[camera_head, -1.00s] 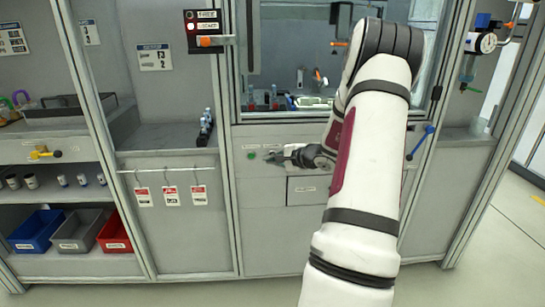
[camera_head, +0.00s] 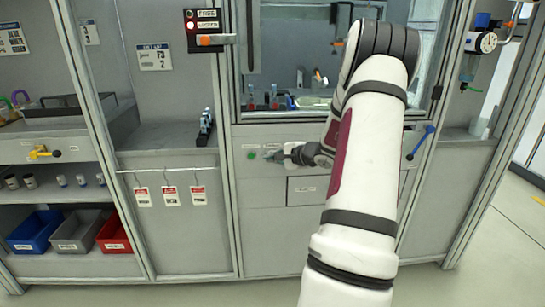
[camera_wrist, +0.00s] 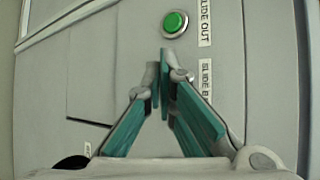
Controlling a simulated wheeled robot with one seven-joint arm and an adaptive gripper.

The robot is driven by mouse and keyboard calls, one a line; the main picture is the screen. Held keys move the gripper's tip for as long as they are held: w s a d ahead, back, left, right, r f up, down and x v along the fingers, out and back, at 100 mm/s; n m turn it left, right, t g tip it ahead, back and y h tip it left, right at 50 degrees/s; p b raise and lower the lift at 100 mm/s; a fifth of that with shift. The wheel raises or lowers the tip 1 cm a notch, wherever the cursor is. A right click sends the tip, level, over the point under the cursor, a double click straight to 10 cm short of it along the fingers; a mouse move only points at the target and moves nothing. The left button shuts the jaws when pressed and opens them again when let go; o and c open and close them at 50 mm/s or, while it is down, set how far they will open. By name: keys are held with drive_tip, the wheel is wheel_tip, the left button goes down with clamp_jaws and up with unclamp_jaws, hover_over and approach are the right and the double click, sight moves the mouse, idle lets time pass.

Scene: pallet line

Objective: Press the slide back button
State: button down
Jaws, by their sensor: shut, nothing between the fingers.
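A drawer front (camera_head: 307,190) lies below my gripper. A window with a ledge is above the panel. A blue lever (camera_head: 421,141) is right of my arm. Red tags (camera_head: 170,196) hang from a rail at left. A box with a red lamp (camera_head: 190,25) is at upper left.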

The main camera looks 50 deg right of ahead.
drive_tip(key=shift+w+d, duration=0.25)
drive_tip(key=shift+d, duration=0.05)
idle(0.5)
drive_tip(key=shift+a, duration=0.1)
drive_tip(key=shift+s+a+b, duration=0.55)
drive_tip(key=shift+b, duration=0.25)
drive_tip(key=shift+s+a+b, duration=1.45)
drive_tip(key=shift+s+a, duration=0.2)
drive_tip(key=shift+a, duration=0.25)
